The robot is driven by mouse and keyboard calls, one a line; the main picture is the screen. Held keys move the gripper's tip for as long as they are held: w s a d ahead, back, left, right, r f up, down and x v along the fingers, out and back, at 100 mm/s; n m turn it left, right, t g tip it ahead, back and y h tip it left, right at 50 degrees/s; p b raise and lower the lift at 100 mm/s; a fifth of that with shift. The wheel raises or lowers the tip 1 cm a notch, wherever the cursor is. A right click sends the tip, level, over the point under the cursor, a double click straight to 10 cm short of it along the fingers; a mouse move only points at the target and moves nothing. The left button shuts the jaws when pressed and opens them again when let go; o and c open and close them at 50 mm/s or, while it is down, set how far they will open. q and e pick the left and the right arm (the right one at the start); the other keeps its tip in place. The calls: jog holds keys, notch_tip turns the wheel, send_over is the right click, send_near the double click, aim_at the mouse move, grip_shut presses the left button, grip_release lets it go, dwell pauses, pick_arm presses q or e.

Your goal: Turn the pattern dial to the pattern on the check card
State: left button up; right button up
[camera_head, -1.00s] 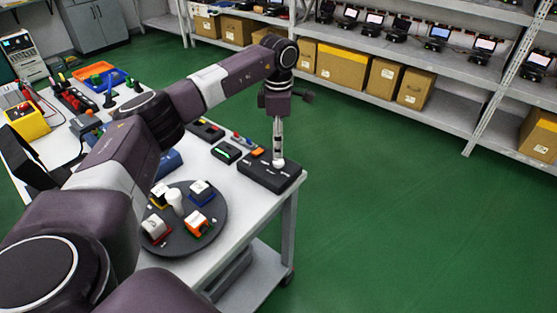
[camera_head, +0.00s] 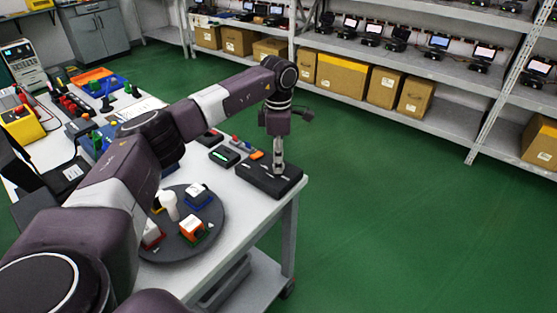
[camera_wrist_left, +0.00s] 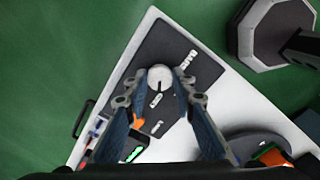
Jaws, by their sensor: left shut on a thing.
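The pattern dial is a round white knob (camera_wrist_left: 160,74) with a dark pointer line, on a flat dark box (camera_head: 257,180) at the table's right corner. Several short white marks (camera_wrist_left: 155,100) show on the box top around the knob. My left gripper (camera_head: 278,171) points down over the box; in the wrist view its fingers (camera_wrist_left: 160,84) are on both sides of the knob, shut on it. In the head view the fingers hide the knob. I cannot pick out the check card or read a pattern. My right gripper is not in view.
A small device with a green display (camera_head: 224,156) sits beside the dial box. A round dark turntable (camera_head: 215,220) with several coloured blocks and a white post (camera_head: 169,205) stands nearer me. Shelves with boxes (camera_head: 342,72) line the back; the green floor is clear at right.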

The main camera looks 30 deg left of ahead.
pick_arm(q)
grip_shut()
jog(key=shift+n, duration=0.3)
jog(key=n+p, duration=0.2)
jog(key=n, duration=0.2)
jog(key=shift+r, duration=0.1)
jog(key=n+p, duration=0.2)
jog(key=n, duration=0.4)
jog(key=shift+n+p, duration=0.3)
jog(key=shift+n, duration=0.1)
jog(key=n+p, duration=0.2)
jog(key=n, duration=0.4)
jog(key=n+p, duration=0.1)
jog(key=n, duration=0.3)
jog(key=shift+n+p, duration=0.3)
jog(key=shift+p, duration=0.1)
jog(key=shift+n+p, duration=0.35)
jog(key=shift+n, duration=0.65)
